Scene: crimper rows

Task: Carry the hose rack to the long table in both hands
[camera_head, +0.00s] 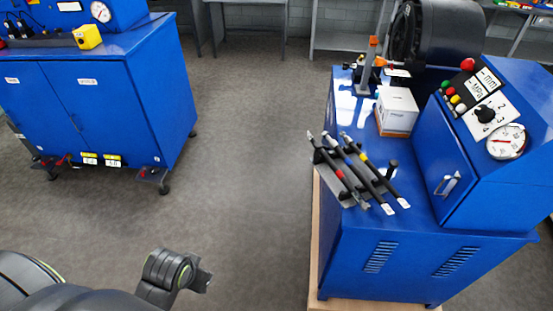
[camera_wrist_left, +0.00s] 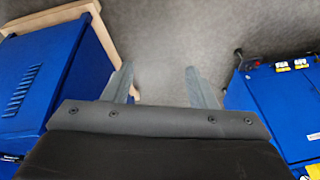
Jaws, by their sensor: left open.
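The hose rack (camera_head: 326,171), a grey stand bearing black hoses with metal ends and coloured bands, sits on the blue machine's top at right in the head view. The hoses lie slanted across it and hide much of it. My left gripper (camera_wrist_left: 160,78) is open and empty in the left wrist view, its two grey fingers apart over bare floor. In the head view my left arm is low at the left, well away from the rack. My right gripper is not in view. I cannot tell which table is the long one.
The blue crimper machine (camera_head: 390,255) carries a white box (camera_head: 397,111), a gauge panel and a black crimping head (camera_head: 437,35). A blue wheeled cabinet (camera_head: 95,115) stands at left. Grey tables (camera_head: 258,2) line the back wall. The grey floor between is clear.

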